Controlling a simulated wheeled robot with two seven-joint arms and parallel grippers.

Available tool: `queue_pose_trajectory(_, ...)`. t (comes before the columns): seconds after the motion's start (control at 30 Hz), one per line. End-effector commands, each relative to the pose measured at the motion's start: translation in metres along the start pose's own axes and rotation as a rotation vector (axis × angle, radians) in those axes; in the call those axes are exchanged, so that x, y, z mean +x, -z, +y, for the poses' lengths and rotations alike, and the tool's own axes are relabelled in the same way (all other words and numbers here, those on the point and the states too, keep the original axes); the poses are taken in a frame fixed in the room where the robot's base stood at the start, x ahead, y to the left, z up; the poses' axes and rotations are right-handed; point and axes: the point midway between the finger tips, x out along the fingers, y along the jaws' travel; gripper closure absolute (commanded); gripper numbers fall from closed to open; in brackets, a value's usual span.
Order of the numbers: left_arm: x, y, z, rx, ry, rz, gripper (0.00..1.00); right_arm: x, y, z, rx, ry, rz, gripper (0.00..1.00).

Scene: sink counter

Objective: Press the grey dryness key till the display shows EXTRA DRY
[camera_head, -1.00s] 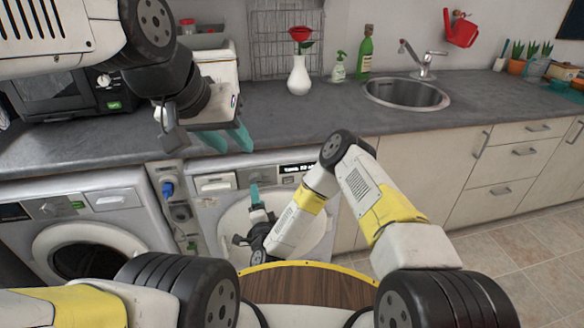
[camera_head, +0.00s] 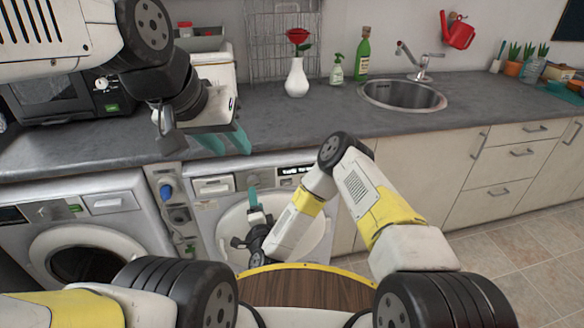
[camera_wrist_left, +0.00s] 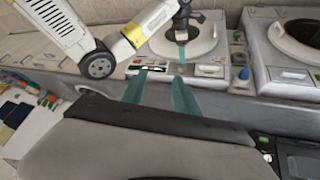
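The middle white machine (camera_head: 205,216) has a control panel under the counter edge, with a small dark display (camera_head: 295,171) whose lettering is too small to read. The panel also shows in the left wrist view (camera_wrist_left: 205,71). I cannot pick out the grey dryness key; my right arm covers part of the machine front. My left gripper (camera_head: 226,143) is above the panel at the counter edge, its teal fingers apart and empty; they also show in the left wrist view (camera_wrist_left: 160,76). My right gripper (camera_head: 253,191) is low before the round door, a teal finger pointing up; its opening is unclear.
Another white washing machine (camera_head: 80,208) stands at left, with a blue-knobbed unit (camera_head: 167,191) between the two. The counter (camera_head: 290,122) holds a microwave (camera_head: 60,97), a rose vase (camera_head: 297,78), bottles and a sink (camera_head: 402,95). The counter middle is bare.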

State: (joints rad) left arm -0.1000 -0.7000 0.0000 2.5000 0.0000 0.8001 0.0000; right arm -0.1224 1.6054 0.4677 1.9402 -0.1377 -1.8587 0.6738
Motion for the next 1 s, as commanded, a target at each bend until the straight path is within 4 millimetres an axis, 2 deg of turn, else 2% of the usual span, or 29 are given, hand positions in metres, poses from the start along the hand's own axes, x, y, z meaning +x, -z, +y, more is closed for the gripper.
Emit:
queue_pose_trajectory(0.33,0.0,0.0,0.0,0.0,0.0,0.0,0.64,0.0,0.0,0.0,0.0,0.0,0.0,0.36)
queue_pose_trajectory(0.37,0.0,0.0,0.0,0.0,0.0,0.0,0.68,0.0,0.0,0.0,0.0,0.0,0.0,0.36)
queue_pose_trajectory(0.53,0.0,0.0,0.0,0.0,0.0,0.0,1.0,0.0,0.0,0.0,0.0,0.0,0.0,0.36)
queue_pose_trajectory(1.0,0.0,0.0,0.0,0.0,0.0,0.0,1.0,0.0,0.0,0.0,0.0,0.0,0.0,0.36)
